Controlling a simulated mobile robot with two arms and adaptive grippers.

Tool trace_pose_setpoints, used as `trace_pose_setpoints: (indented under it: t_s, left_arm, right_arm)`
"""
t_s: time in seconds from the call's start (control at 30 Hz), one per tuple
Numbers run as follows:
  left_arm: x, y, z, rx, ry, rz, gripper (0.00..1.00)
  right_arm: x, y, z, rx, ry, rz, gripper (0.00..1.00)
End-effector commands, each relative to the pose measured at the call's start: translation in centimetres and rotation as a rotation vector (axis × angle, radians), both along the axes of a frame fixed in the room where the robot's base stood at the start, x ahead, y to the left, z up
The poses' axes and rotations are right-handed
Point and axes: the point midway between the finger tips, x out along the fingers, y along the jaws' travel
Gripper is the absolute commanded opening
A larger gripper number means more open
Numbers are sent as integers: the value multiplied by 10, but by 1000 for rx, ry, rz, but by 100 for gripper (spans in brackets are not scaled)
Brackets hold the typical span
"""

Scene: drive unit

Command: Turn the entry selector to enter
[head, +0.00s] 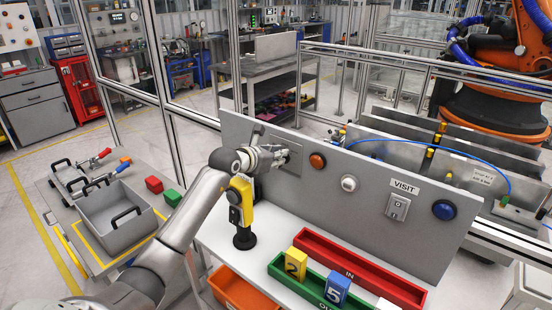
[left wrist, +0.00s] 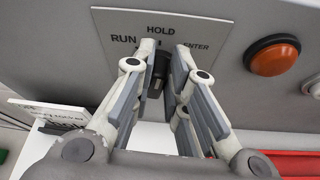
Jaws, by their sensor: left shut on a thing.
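The entry selector is a dark knob (left wrist: 158,72) on a grey plate (left wrist: 108,22) fixed to the upright panel. The plate is lettered RUN at the left, HOLD at the top and ENTER at the right. My left gripper (head: 278,155) reaches the plate (head: 295,168) at the left end of the panel. In the left wrist view, its fingers (left wrist: 164,60) are closed around the knob. They hide most of it, so I cannot tell which word it points to. My right gripper is not in view.
An orange button (head: 317,161) and a white button (head: 349,183) are right of the plate. A VISIT switch (head: 397,207) and blue button (head: 444,210) are farther right. A yellow-and-black device (head: 243,203) stands below my wrist. Red (head: 390,284) and green (head: 285,273) trays lie in front.

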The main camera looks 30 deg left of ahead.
Motion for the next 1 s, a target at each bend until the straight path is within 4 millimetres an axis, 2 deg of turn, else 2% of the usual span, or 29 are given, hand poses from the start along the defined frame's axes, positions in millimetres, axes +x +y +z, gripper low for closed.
trace_pose_setpoints:
  t_s: [0.5,1.0]
  left_arm:
    - [-1,-11,-11,421,-37,0,0]
    - [-1,-17,-14,672,-55,0,0]
  right_arm:
    - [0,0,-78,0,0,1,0]
    - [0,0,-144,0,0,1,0]
